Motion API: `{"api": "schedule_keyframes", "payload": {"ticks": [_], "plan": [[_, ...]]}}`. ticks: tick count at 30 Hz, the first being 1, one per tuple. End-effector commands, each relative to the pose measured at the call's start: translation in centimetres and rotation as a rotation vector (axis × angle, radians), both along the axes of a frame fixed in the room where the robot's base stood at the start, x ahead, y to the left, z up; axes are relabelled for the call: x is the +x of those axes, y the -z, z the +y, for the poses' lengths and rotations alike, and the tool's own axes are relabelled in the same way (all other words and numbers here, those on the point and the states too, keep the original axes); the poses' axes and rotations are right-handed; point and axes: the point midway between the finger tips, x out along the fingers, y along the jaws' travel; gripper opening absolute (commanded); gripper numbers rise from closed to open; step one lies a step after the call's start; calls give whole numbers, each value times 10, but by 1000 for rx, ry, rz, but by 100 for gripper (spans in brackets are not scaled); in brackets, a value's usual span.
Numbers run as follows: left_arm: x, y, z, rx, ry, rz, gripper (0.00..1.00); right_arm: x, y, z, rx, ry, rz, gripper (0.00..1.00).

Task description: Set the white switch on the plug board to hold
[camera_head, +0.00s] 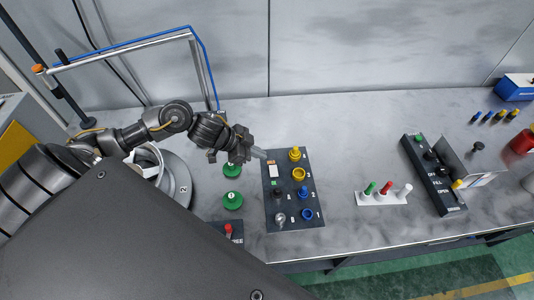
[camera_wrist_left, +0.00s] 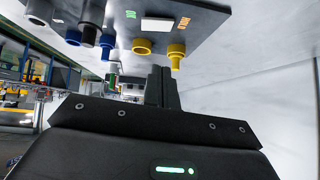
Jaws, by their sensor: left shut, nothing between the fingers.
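The plug board (camera_head: 283,213) is a dark panel lying on the bench, with blue and yellow round sockets and plugs. The white switch (camera_head: 272,171) is a small white rectangle near its upper left, with an orange label beside it. Which way the switch is set is too small to tell. My left gripper (camera_head: 262,154) is shut and empty, its tips near the board's upper left corner, just beyond the switch. In the left wrist view its fingers (camera_wrist_left: 161,85) are together, apart from the switch.
Green knobs (camera_head: 232,201) stand left of the board, and a red switch (camera_head: 229,231) sits lower left. A white rack (camera_head: 382,198) with coloured pegs and a black control box (camera_head: 433,175) stand to the right. The bench between board and rack is clear.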

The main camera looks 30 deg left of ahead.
Motion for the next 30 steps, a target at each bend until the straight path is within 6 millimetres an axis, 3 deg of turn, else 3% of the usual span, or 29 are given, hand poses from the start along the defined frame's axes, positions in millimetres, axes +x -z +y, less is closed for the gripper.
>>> {"api": "schedule_keyframes", "payload": {"ticks": [3, 12, 30], "plan": [[-10, -13, 16, 5, 2, 0, 0, 0, 9, -1, -1, 0, 1, 36], [-22, -39, 35, 0, 1, 1, 0, 0, 15, -1, 0, 0, 1, 36], [-23, -42, 37, 0, 0, 2, 0, 0, 14, 0, 0, 0, 1, 36]]}}
